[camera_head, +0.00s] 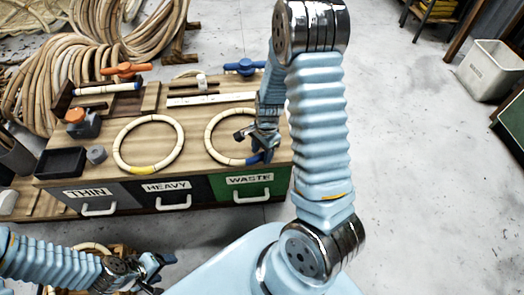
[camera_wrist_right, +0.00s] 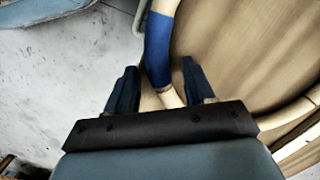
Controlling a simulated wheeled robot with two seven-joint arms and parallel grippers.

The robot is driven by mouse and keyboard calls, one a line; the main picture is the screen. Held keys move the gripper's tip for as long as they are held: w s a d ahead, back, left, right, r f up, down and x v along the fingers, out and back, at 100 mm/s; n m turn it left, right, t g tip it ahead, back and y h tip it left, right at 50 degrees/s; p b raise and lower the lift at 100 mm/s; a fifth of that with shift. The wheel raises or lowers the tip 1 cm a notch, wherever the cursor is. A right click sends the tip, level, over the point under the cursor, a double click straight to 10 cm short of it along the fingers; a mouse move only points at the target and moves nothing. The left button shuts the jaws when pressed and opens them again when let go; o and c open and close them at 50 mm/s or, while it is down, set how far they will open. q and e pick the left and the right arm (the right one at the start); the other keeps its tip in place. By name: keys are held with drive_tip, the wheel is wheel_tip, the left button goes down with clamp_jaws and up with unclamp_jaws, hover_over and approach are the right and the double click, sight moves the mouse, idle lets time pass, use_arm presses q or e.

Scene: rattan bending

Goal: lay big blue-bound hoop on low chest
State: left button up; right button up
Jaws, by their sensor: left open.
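The blue-bound hoop (camera_head: 211,143) lies flat on the right part of a wooden worktop. My right gripper (camera_head: 254,146) is low over its right side and hides part of it. In the right wrist view the fingers of my right gripper (camera_wrist_right: 160,88) are apart, on either side of the hoop's pale rattan, just below its blue binding (camera_wrist_right: 158,50). My left gripper (camera_head: 163,270) is open and empty at the lower left, away from the worktop. I cannot tell for certain which piece is the low chest.
The worktop (camera_head: 194,128) has drawers marked THIN, HEAVY and WASTE. A yellow-bound hoop (camera_head: 178,149) lies left of the blue-bound one. Rattan coils (camera_head: 45,80) lie behind. The floor right is clear before a bin (camera_head: 490,72).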

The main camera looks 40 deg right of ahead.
wheel_tip(320, 180, up, 12)
drive_tip(key=d+p, duration=0.1)
drive_tip(key=p, duration=0.1)
drive_tip(key=shift+d, duration=0.25)
idle(0.4)
